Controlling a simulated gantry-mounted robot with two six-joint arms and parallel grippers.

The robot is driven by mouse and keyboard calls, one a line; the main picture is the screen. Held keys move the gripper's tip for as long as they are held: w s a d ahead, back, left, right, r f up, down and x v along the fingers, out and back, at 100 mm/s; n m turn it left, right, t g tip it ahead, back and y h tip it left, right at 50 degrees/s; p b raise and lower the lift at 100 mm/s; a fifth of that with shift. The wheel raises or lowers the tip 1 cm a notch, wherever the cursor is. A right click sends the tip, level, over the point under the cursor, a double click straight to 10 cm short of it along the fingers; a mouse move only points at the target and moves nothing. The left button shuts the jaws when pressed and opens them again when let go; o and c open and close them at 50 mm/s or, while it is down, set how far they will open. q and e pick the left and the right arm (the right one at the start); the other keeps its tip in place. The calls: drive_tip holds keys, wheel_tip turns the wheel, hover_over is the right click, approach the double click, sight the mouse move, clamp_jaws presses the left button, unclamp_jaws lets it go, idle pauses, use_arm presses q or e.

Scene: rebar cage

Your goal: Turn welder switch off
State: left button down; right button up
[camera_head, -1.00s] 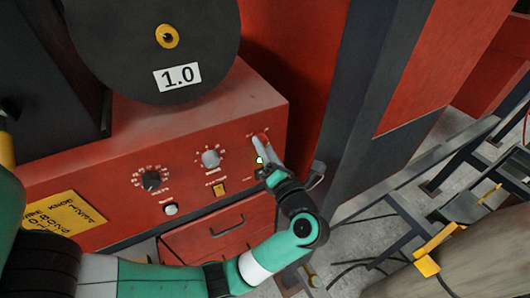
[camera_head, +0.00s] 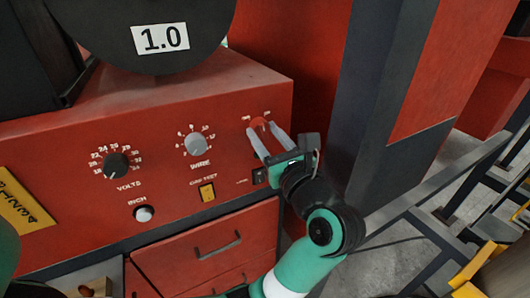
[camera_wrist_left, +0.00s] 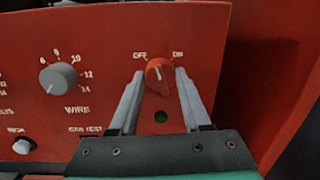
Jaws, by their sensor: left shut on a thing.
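The red welder switch (camera_head: 260,124) is a round knob at the upper right of the red welder panel (camera_head: 60,150). It also shows in the left wrist view (camera_wrist_left: 158,75), under the labels OFF on the left and ON on the right. Its white mark points nearly straight up, leaning slightly toward OFF. My left gripper (camera_head: 263,130) has its two pale fingers on either side of the switch, shut on it. The fingers flank it in the left wrist view too. My right gripper is not in view.
A grey WIRE knob (camera_head: 196,145), a black VOLTS knob (camera_head: 116,166), a yellow rocker switch (camera_head: 207,192) and a white INCH button (camera_head: 144,214) sit left of the switch. A dark green light (camera_wrist_left: 160,116) lies below it. A dark post (camera_head: 380,110) stands right of the panel.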

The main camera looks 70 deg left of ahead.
use_arm(q)
drive_tip(key=n+b, duration=0.3)
drive_tip(key=b, duration=0.1)
drive_tip(key=shift+f+n+g, duration=0.2)
drive_tip(key=shift+n+g, duration=0.2)
drive_tip(key=shift+r+n+b, duration=0.2)
drive_tip(key=shift+n+b, duration=0.9)
drive_tip(key=shift+n, duration=0.2)
drive_tip(key=shift+c, duration=1.8)
unclamp_jaws()
drive_tip(key=w+d+f, duration=0.1)
drive_tip(key=d, duration=1)
drive_tip(key=shift+d, duration=0.25)
drive_tip(key=shift+w, duration=0.1)
